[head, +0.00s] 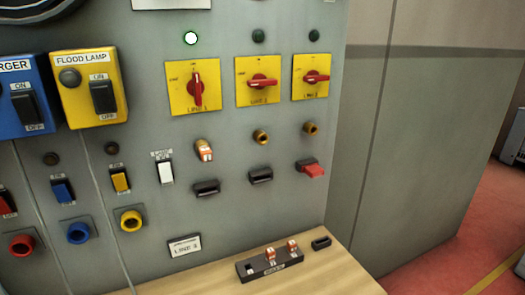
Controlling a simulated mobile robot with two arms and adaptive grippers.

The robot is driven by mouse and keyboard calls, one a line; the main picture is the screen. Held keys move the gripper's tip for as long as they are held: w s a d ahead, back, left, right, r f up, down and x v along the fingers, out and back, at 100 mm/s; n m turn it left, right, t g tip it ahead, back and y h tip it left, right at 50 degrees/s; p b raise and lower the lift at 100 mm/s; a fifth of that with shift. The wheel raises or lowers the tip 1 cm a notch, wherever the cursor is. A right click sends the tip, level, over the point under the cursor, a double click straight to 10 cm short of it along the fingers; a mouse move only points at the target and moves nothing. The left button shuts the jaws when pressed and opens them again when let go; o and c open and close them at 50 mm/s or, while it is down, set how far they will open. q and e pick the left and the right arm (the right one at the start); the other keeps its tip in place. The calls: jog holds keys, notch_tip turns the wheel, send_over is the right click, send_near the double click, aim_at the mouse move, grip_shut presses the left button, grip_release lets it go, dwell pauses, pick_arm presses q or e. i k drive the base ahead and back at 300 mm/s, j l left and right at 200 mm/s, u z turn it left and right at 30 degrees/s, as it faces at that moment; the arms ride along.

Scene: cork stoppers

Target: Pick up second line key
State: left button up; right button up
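A black key holder (269,270) lies on the wooden shelf at the bottom. Two orange-tagged keys stand in it, a middle one (270,255) and a right one (292,247). Its left position shows a pale spot and no orange tag. Another orange-tagged key (204,150) sits in the panel below the LINE 1 switch (195,87). Brass key locks without keys are below the LINE 2 switch (262,81), at the middle lock (261,136), and below the right-hand switch (311,77), at the right lock (310,129). Neither of my grippers is in view.
The grey panel (225,215) rises behind the wooden shelf (335,272). A small black piece (321,243) lies right of the holder. Black handles and a red plug (311,168) stick out from the panel. A cable hangs at left. Red floor (440,245) is open at right.

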aim_at(270, 253)
jog(key=l+z, duration=0.4)
jog(key=k+l+z, duration=0.1)
jog(key=z, duration=0.25)
jog(key=l, duration=0.1)
